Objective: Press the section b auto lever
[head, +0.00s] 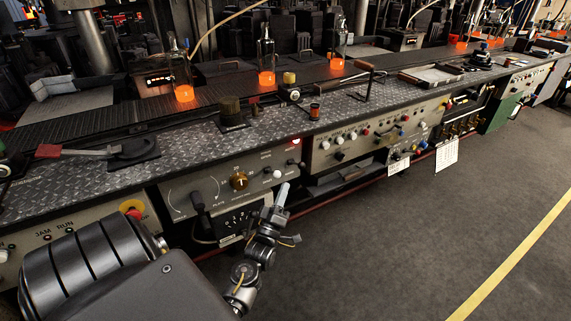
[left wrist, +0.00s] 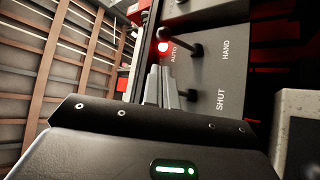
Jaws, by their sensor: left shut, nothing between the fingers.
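In the left wrist view a small lever (left wrist: 184,45) with a dark ball end sticks out of a grey panel (left wrist: 215,70). The panel is marked AUTO, HAND and SHUT; the lever lies by AUTO, beside a lit red lamp (left wrist: 163,47). My left gripper (left wrist: 165,85) is shut and empty, its fingertips close to the lever on the AUTO side. I cannot tell whether they touch it. In the head view my left gripper (head: 282,193) is in front of the bench's front panel, just below a white knob (head: 277,173) and the lit red lamp (head: 296,141). My right gripper is not in view.
A long tread-plate bench (head: 190,140) runs across the head view, with glowing orange bottles (head: 267,60) behind it. A brass knob (head: 239,180) and a black handle (head: 197,200) stick out of the front panel left of my gripper. Open floor (head: 400,240) lies to the right.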

